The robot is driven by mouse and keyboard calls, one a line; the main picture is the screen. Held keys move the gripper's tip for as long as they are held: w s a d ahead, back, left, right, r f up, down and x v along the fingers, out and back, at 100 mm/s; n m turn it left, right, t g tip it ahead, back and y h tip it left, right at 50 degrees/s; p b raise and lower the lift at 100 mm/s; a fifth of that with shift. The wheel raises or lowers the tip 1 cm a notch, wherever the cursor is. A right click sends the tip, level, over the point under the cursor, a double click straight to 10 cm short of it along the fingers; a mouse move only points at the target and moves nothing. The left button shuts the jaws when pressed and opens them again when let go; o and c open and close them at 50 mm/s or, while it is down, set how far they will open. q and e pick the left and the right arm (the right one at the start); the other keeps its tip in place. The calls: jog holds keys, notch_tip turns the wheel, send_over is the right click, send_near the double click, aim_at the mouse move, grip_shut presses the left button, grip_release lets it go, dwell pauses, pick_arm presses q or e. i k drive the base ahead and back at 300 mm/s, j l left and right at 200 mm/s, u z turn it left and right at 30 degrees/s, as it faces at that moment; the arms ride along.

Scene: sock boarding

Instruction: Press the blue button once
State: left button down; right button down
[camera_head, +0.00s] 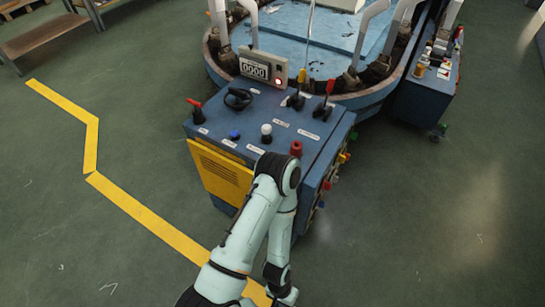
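The blue button (235,134) is a small round knob on the sloping top of a blue control console, near its front-left edge. A white label lies just below it, and nothing covers it. One pale green arm of mine comes in from the bottom, left of centre. Its bent elbow is at the console's front, right of the yellow panel, and its forearm folds back down to the bottom edge. No gripper fingers can be made out there. The other arm is not in view.
The console top (215,117) also carries a white button (266,130), a red knob (296,148), a red-tipped lever (196,108), a black handwheel (238,98) and a counter display (255,69). A large round machine stands behind. The floor left of the console is clear.

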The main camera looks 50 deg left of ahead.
aim_at(234, 134)
jog(key=k+j+z, duration=0.1)
jog(key=j, duration=0.55)
jog(key=k+j+z, duration=0.1)
jog(key=j, duration=0.55)
jog(key=k+j+z, duration=0.1)
jog(key=j, duration=0.5)
jog(key=k+j+z, duration=0.15)
jog(key=j, duration=0.45)
jog(key=k+j+z, duration=0.1)
jog(key=k+j, duration=0.15)
jog(key=j, duration=0.35)
jog(key=k+j+z, duration=0.1)
jog(key=j, duration=0.5)
jog(key=k+j+z, duration=0.1)
jog(key=k+j, duration=0.2)
jog(key=j, duration=0.25)
jog(key=k+j+z, duration=0.1)
jog(key=k+j, duration=0.15)
jog(key=j, duration=0.3)
